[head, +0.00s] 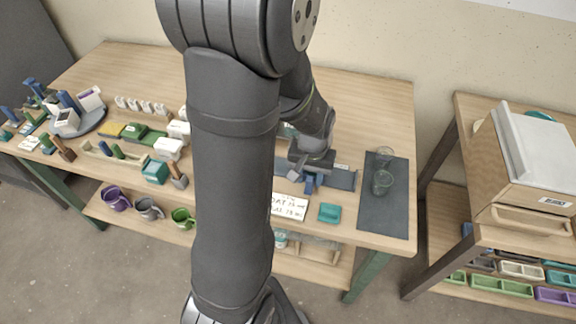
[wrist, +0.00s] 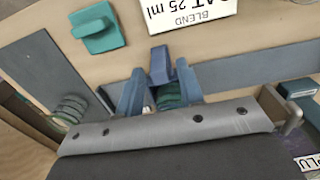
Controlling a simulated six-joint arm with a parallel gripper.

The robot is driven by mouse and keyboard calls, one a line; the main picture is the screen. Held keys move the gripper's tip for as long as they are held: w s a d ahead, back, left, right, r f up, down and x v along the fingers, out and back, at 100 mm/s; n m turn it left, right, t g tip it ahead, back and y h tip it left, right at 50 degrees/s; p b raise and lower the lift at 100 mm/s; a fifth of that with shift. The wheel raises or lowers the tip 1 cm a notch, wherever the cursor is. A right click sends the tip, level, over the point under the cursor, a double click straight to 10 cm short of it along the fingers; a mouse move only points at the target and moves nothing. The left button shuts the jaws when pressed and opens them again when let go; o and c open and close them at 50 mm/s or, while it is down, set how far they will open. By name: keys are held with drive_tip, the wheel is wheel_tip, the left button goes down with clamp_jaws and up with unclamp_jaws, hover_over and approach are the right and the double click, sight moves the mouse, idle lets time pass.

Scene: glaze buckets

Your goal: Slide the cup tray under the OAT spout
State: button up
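My gripper (head: 310,178) is low over the middle of the table. In the wrist view its two blue fingers (wrist: 158,82) stand apart, on either side of a darker blue upright block (wrist: 160,62). I cannot tell whether they touch it. A teal ridged piece (wrist: 170,94) shows between the fingers, partly hidden. A slate strip (head: 341,179) runs along the table behind and beside the gripper, and shows in the wrist view (wrist: 250,70). I cannot tell which piece is the cup tray. A card (head: 289,206) reading OAT, BLEND and 25 ml lies in front. The spout is not clearly visible.
A teal block (head: 329,213) lies right of the card. Two clear glasses, one nearer (head: 382,183) and one behind (head: 384,157), stand on a dark mat (head: 392,217) to the right. Several small items crowd the left. My arm hides the table's middle left.

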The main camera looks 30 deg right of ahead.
drive_tip(key=shift+r, duration=3.55)
wheel_tip(320, 180, down, 7)
drive_tip(key=shift+a+f, duration=0.1)
drive_tip(key=shift+w+a, duration=0.2)
drive_tip(key=shift+w, duration=0.1)
drive_tip(key=shift+o, duration=0.3)
